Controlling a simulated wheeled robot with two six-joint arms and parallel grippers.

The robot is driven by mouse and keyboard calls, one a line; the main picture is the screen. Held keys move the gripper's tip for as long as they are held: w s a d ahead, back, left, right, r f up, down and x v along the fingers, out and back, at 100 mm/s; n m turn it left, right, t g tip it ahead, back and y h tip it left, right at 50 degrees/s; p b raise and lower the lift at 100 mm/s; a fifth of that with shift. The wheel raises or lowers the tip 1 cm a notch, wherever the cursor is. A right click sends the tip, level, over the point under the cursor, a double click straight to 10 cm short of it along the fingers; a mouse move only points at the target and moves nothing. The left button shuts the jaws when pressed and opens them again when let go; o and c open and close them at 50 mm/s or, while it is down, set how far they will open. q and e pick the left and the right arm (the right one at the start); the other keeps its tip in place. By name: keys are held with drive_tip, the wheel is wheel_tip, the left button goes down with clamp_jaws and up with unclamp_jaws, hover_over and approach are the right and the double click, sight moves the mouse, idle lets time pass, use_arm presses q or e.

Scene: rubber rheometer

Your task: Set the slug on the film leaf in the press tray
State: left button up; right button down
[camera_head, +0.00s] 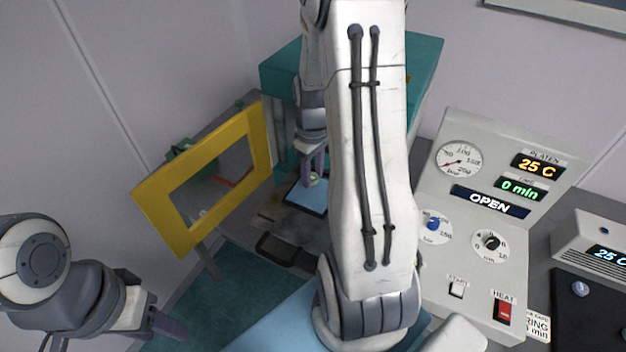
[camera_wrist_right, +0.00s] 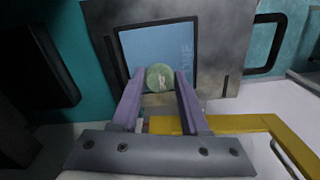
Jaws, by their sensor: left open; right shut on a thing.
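The slug (camera_wrist_right: 159,77) is a round, mottled green piece. My right gripper (camera_wrist_right: 160,84) is shut on it, one purple finger on each side. In the head view my right gripper (camera_head: 313,168) reaches down inside the press, with the slug (camera_head: 314,181) at its tips. The film leaf (camera_wrist_right: 150,48) is a pale blue sheet framed by the dark-rimmed press tray (camera_wrist_right: 197,40). It also shows in the head view (camera_head: 308,199), partly behind my arm. The slug overlaps the leaf's edge in the wrist view; I cannot tell whether they touch. My left gripper (camera_head: 166,326) is open and empty at lower left.
A yellow guard frame (camera_head: 160,212) stands swung open left of the press, whose teal top (camera_head: 425,65) is above the tray. The control panel (camera_head: 455,215) at right reads OPEN and 25 C. My right arm hides much of the middle.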

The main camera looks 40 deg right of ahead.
sight(314, 178)
wheel_tip(314, 178, down, 3)
drive_tip(key=shift+f+p, duration=0.15)
drive_tip(key=shift+p, duration=0.15)
drive_tip(key=shift+s, duration=0.1)
drive_tip(key=shift+f, duration=0.2)
drive_tip(key=shift+c, duration=2)
unclamp_jaws()
